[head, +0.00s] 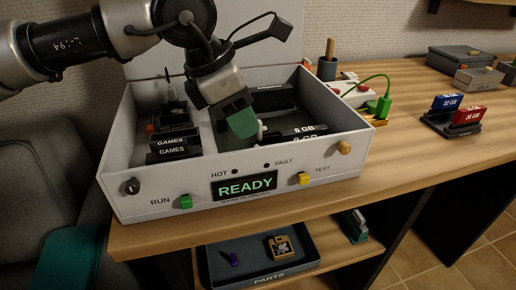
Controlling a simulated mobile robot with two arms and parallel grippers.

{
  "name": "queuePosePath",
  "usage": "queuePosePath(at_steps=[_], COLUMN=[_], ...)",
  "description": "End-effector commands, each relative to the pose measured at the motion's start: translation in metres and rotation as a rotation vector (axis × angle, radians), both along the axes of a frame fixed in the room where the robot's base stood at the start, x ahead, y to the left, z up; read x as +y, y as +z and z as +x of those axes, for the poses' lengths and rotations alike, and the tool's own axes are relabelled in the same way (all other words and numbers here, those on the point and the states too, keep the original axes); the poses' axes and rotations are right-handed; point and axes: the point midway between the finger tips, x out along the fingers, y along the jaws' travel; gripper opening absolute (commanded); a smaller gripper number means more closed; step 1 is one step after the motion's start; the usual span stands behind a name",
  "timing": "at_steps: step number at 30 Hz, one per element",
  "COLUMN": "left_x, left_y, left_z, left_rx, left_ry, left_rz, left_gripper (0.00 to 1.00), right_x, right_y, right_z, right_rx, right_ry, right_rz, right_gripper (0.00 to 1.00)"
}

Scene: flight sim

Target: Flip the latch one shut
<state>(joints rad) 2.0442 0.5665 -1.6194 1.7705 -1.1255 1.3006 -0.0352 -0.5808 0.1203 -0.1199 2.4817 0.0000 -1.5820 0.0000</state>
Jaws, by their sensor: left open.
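A white open-topped console (148,194) stands on the wooden desk, with a READY display (244,187) on its front. Inside are dark memory modules labelled 8 GB (303,130) on the right and GAMES modules (172,147) on the left. A small pale part (262,131) shows at the left end of the 8 GB modules; it may be a latch, but I cannot tell which one or its position. My left gripper (243,124), with green fingers, is open and points down into the console beside this part. Contact cannot be made out. My right gripper is out of view.
The console's raised lid (280,20) stands behind. A green plug and cable (383,103) lie right of the console. A rack with blue and red modules (440,124) is farther right. A PARTS tray (213,270) sits on the shelf below. The desk's right front is clear.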

Motion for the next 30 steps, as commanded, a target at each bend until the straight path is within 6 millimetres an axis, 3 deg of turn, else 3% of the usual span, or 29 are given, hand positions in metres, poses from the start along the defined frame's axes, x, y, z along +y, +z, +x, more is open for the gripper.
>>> queuePosePath(at_steps=[3,9,15,23,30], left_x=[-0.009,-0.021,-0.025,-0.026,-0.026], left_y=[-0.025,-0.053,-0.064,-0.065,-0.065], left_z=[0.002,0.006,0.007,0.007,0.008], left_rx=[0.004,0.002,0.002,0.002,0.002], left_ry=[-0.003,-0.003,-0.002,-0.002,-0.002], left_rz=[0.002,0.000,-0.002,-0.002,-0.002], left_gripper=[0.41,0.41,0.41,0.41,0.06], right_x=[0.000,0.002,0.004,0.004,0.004], right_y=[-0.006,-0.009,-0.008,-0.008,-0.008], right_z=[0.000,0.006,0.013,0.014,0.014], right_rx=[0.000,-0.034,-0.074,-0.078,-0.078], right_ry=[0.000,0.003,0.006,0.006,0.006], right_rz=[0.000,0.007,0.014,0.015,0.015], right_gripper=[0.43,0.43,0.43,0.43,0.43])
